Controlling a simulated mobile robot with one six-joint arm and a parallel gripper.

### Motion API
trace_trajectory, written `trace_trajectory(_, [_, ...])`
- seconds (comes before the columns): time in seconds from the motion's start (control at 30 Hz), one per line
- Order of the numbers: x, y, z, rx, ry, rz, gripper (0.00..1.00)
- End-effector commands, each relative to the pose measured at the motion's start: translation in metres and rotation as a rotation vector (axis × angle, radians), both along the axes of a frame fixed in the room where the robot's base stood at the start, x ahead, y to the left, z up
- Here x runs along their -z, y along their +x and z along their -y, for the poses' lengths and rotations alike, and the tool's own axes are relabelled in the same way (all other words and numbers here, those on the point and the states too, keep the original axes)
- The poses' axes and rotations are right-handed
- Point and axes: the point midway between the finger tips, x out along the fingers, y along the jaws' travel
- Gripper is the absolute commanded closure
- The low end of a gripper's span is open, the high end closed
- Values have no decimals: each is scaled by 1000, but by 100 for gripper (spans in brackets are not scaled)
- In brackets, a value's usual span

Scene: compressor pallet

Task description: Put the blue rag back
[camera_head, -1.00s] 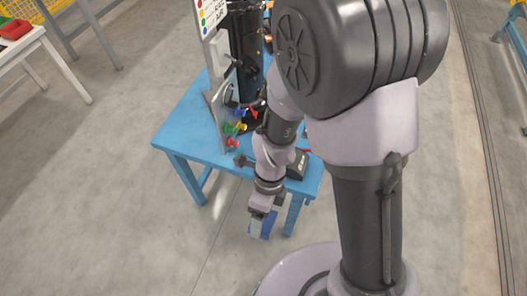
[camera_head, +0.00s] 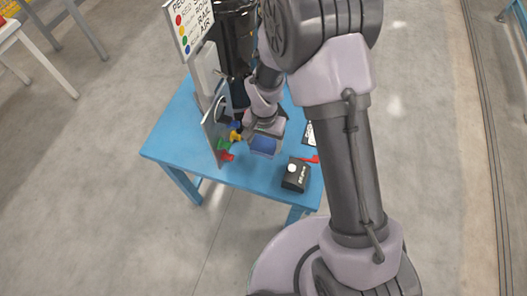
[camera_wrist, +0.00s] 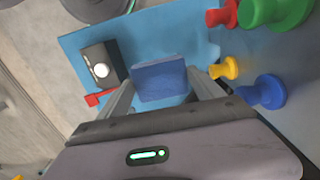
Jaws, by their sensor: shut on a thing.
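The blue rag (camera_head: 263,146) looks like a folded dark blue block. My gripper (camera_head: 266,134) is shut on it and holds it over the blue table, just right of the coloured pegs. In the wrist view the rag (camera_wrist: 160,80) sits between the two fingers of my gripper (camera_wrist: 162,92). The blue table (camera_head: 180,143) shows beneath. I cannot tell how high the rag is above the tabletop.
An upright panel (camera_head: 211,136) carries red, green, yellow (camera_wrist: 225,68) and blue pegs (camera_wrist: 262,92) close beside my gripper. A black box with a white button (camera_head: 296,174) and a red piece (camera_wrist: 96,99) lie near the table's front right. The table's front left is clear.

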Motion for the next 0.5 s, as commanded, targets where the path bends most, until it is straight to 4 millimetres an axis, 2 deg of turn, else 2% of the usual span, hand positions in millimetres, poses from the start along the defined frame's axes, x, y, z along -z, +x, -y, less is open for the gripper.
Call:
trace_trajectory(0.03, [16,0,0,-8,0,-3,56])
trace_trajectory(0.13, [43,0,0,-10,0,-4,56])
trace_trajectory(0.43, [92,-1,0,-7,0,-4,56])
trace_trajectory(0.5, [98,0,0,-7,1,-2,56])
